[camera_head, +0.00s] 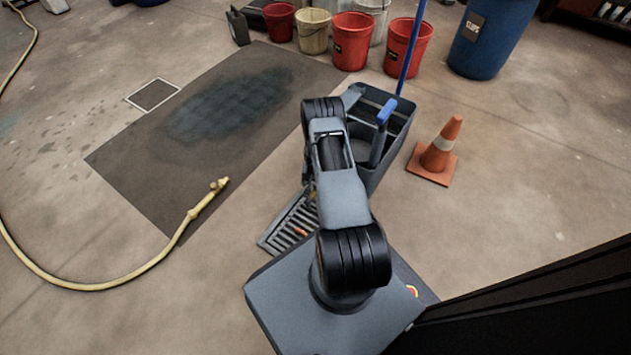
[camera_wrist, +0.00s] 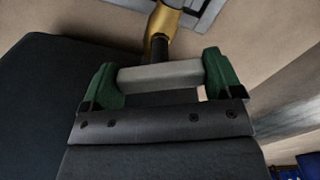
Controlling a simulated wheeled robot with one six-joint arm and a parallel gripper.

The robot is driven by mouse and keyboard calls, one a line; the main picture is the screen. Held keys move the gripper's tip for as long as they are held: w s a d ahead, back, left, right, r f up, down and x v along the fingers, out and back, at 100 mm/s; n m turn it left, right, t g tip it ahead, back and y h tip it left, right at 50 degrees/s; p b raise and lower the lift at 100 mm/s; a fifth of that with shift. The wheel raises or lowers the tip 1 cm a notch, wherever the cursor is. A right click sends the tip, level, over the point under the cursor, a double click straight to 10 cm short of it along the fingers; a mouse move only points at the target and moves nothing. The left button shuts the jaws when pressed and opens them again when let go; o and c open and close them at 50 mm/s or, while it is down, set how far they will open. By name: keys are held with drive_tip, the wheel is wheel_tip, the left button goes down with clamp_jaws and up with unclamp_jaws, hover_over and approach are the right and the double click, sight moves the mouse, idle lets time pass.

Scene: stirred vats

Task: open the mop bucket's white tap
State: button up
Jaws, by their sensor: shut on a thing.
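The mop bucket (camera_head: 402,122) is a dark grey tub with a blue-handled wringer, right beside my arm in the head view. In the wrist view its dark wall (camera_wrist: 45,85) appears to fill the left side. The white tap handle (camera_wrist: 160,76) is a pale bar lying across the picture. Behind it a dark stem leads to a brass tap body (camera_wrist: 162,32), and the bar lies crosswise to it. My gripper (camera_wrist: 158,80) has green fingertips, shut on the two ends of the white bar. In the head view my arm hides the gripper and the tap.
A floor drain grate (camera_head: 286,226) lies left of my arm. An orange cone (camera_head: 440,150) stands right of the bucket. Red buckets (camera_head: 352,42) and a blue barrel (camera_head: 490,38) are behind. A yellow hose (camera_head: 110,284) and dark mat (camera_head: 140,160) lie left.

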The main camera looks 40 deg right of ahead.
drive_tip(key=n, duration=0.4)
drive_tip(key=n+b, duration=0.1)
drive_tip(key=n, duration=0.1)
drive_tip(key=shift+s+f, duration=0.1)
drive_tip(key=shift+s, duration=0.15)
drive_tip(key=n, duration=0.5)
drive_tip(key=shift+n+b, duration=0.4)
drive_tip(key=shift+a, duration=0.1)
drive_tip(key=o, duration=0.7)
drive_tip(key=shift+o, duration=0.2)
drive_tip(key=shift+w, duration=0.1)
drive_tip(key=shift+r, duration=0.3)
wheel_tip(320, 180, up, 14)
drive_tip(key=p, duration=0.6)
drive_tip(key=shift+f, duration=0.25)
